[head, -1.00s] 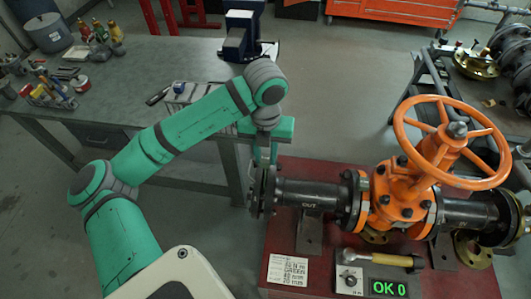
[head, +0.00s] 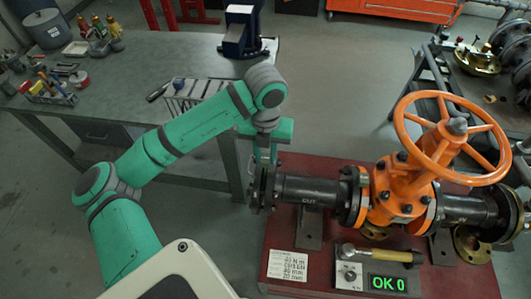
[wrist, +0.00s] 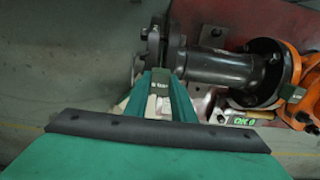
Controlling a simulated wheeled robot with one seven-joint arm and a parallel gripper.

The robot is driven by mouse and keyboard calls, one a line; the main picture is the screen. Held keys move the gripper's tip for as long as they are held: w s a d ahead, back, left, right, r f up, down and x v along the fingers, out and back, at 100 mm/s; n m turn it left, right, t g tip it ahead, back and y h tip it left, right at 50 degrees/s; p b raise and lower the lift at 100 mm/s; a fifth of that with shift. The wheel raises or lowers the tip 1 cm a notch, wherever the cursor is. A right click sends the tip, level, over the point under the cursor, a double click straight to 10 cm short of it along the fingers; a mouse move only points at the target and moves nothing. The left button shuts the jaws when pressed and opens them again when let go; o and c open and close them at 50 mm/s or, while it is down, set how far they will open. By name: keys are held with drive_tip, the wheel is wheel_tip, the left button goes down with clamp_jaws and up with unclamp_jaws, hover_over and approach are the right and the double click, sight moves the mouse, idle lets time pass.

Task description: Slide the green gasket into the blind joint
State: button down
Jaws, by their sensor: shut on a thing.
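The blind joint (head: 258,190) is the pair of dark flanges at the left end of the black pipe marked OUT. It also shows in the wrist view (wrist: 152,48). My gripper (head: 264,158) is above this joint, with its fingers pointing down at it. The rest of the gasket is hidden by the fingers and flanges. I cannot tell how far it sits between the flanges.
The orange gate valve (head: 400,190) with its handwheel (head: 456,143) stands right of the joint on a red bench (head: 330,240). A grey table (head: 140,75) is behind my arm.

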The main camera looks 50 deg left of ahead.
drive_tip(key=shift+f, duration=1.85)
drive_tip(key=c, duration=1.4)
unclamp_jaws()
wheel_tip(320, 180, up, 11)
drive_tip(key=shift+f, duration=0.1)
